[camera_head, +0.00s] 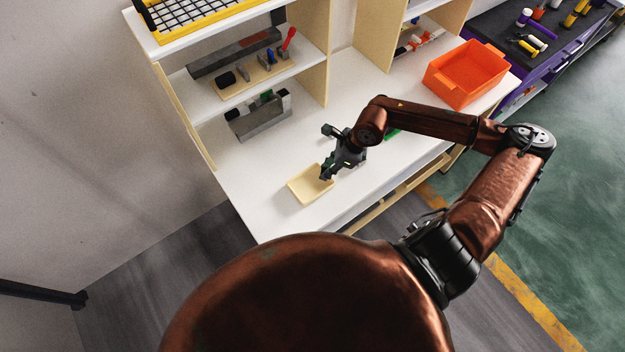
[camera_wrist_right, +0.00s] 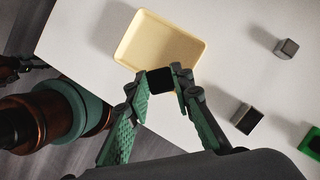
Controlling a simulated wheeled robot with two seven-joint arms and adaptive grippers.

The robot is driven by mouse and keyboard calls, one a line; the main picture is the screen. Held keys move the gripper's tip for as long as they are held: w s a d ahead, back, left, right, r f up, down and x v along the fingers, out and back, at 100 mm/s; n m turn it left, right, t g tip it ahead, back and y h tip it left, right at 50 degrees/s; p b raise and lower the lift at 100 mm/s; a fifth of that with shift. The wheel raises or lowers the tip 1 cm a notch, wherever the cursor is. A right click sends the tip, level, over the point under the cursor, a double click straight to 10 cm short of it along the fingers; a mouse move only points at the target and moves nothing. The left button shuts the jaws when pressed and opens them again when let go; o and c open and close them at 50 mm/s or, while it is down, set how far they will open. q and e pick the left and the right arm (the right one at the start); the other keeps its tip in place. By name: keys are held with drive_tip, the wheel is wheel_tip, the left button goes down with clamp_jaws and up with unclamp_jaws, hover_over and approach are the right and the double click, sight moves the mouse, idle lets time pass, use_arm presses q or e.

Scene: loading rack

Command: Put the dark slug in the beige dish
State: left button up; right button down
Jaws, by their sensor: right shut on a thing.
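The dark slug (camera_wrist_right: 160,81) is a small black block between the fingertips of my right gripper (camera_wrist_right: 161,86) in the right wrist view. The gripper is shut on it. The beige dish (camera_wrist_right: 151,19) is a shallow rectangular tray on the white table, and it looks empty. In the wrist view the slug overlaps the dish's near edge; its height above it is hard to judge. In the head view my right gripper (camera_head: 327,171) is at the right end of the dish (camera_head: 309,188); the slug is not clear there. My left gripper is not in view.
A grey block (camera_wrist_right: 286,48), a dark-topped grey block (camera_wrist_right: 246,119) and a green item (camera_wrist_right: 312,141) lie on the table. An orange bin (camera_head: 463,78) stands right. Shelves with a tool board (camera_head: 250,78) and a grey holder (camera_head: 262,118) rise behind.

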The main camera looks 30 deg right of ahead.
approach(308, 184)
drive_tip(key=shift+w+a+f+p, duration=0.3)
drive_tip(key=shift+w+a+f, duration=0.05)
drive_tip(key=shift+a, duration=0.15)
drive_tip(key=shift+x, duration=0.85)
wheel_tip(308, 184, down, 3)
drive_tip(key=shift+w+a+p, duration=0.1)
drive_tip(key=shift+a+p, duration=0.1)
drive_tip(key=shift+p, duration=0.45)
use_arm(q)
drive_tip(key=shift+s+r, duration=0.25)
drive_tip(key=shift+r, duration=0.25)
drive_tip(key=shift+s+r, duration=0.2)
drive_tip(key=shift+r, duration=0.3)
use_arm(e)
drive_tip(key=shift+f, duration=0.1)
drive_tip(key=shift+f, duration=0.15)
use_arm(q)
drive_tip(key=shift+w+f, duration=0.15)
use_arm(e)
drive_tip(key=c, duration=1.7)
unclamp_jaws()
